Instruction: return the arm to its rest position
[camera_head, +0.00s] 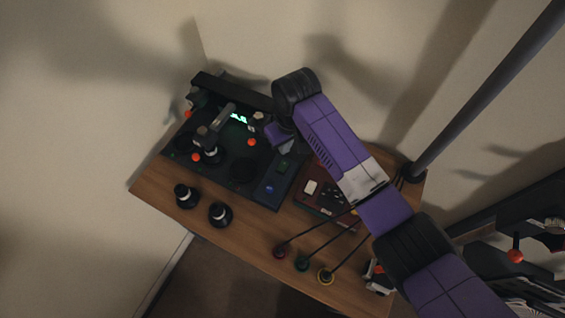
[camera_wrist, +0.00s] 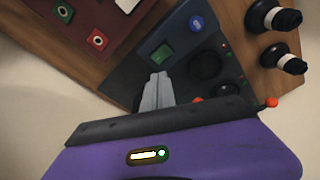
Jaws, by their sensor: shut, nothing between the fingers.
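My purple arm reaches in from the lower right of the head view across the wooden table (camera_head: 155,188). My gripper (camera_head: 286,148) hangs above the right part of the dark station board (camera_head: 270,191). In the wrist view my gripper (camera_wrist: 157,88) shows its two grey fingers side by side, closed, with nothing between them. I cannot tell the exact height of the fingers above the board.
Two black lens parts (camera_head: 185,196) (camera_head: 220,214) stand at the table's left front. A red tray (camera_head: 313,202) lies right of the board. Rods with red, green (camera_head: 302,264) and yellow (camera_head: 325,276) ends lie at the front. A dark pole (camera_head: 480,100) rises at the right.

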